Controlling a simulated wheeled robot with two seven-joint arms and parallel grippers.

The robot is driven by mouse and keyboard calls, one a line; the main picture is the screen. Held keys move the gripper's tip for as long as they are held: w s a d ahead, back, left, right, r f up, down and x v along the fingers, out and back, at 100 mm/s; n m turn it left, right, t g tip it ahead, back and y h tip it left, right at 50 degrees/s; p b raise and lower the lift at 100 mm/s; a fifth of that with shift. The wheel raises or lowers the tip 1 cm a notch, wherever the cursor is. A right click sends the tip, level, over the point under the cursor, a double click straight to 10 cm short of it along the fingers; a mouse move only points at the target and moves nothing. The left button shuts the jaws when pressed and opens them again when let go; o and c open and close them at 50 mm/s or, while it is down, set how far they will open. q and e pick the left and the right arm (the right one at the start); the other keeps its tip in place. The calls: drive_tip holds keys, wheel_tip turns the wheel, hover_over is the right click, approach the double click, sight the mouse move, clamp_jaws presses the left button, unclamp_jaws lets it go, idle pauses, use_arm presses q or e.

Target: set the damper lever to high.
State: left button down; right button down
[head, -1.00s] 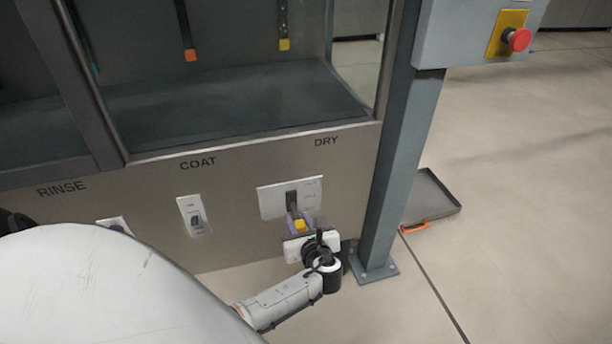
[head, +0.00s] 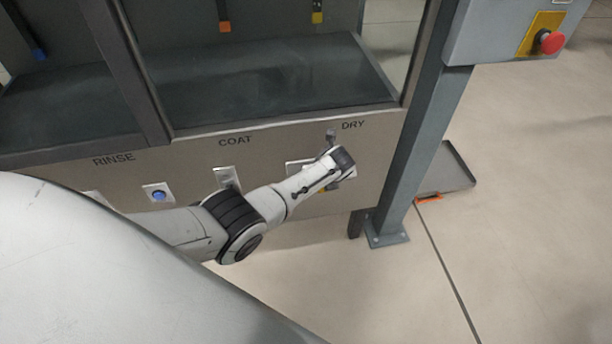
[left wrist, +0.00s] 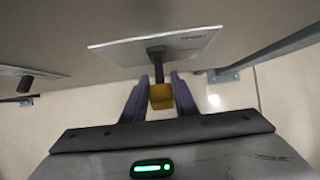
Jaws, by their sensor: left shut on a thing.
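The damper lever has a dark stem and a yellow knob (left wrist: 161,97). It sticks out from a pale plate (left wrist: 150,49) in the left wrist view. My left gripper (left wrist: 160,86) is shut on the knob, with one purple finger on each side. In the head view my left arm reaches across the front panel and covers most of the plate (head: 296,167) under the DRY label. Only a small bit of yellow (head: 322,190) shows below my wrist there. The lever's exact setting is hidden, and the plate's markings are too small to read. My right gripper is not in view.
A COAT switch plate (head: 227,174) and a blue button (head: 159,195) sit to the left on the panel (head: 270,150). A grey post (head: 420,140) stands close on the right, under a box with a red button (head: 551,42). A tray (head: 448,170) lies on the floor beyond.

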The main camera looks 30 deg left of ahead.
use_arm(q)
drive_tip(key=shift+a+r+g+h, duration=0.1)
drive_tip(key=shift+r+g+h, duration=0.1)
drive_tip(key=shift+g+h, duration=0.15)
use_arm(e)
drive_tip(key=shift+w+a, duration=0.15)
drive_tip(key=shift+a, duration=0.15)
use_arm(q)
drive_tip(key=c, duration=1.4)
unclamp_jaws()
drive_tip(key=shift+w, duration=0.1)
drive_tip(key=shift+r, duration=0.1)
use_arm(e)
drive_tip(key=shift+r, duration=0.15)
use_arm(q)
drive_tip(key=p+v, duration=0.5)
drive_tip(key=v, duration=0.1)
drive_tip(key=shift+w+a, duration=0.1)
drive_tip(key=shift+r, duration=0.3)
drive_tip(key=shift+v, duration=1.85)
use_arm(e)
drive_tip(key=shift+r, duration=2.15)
use_arm(q)
drive_tip(key=shift+f, duration=0.15)
drive_tip(key=shift+s, duration=0.2)
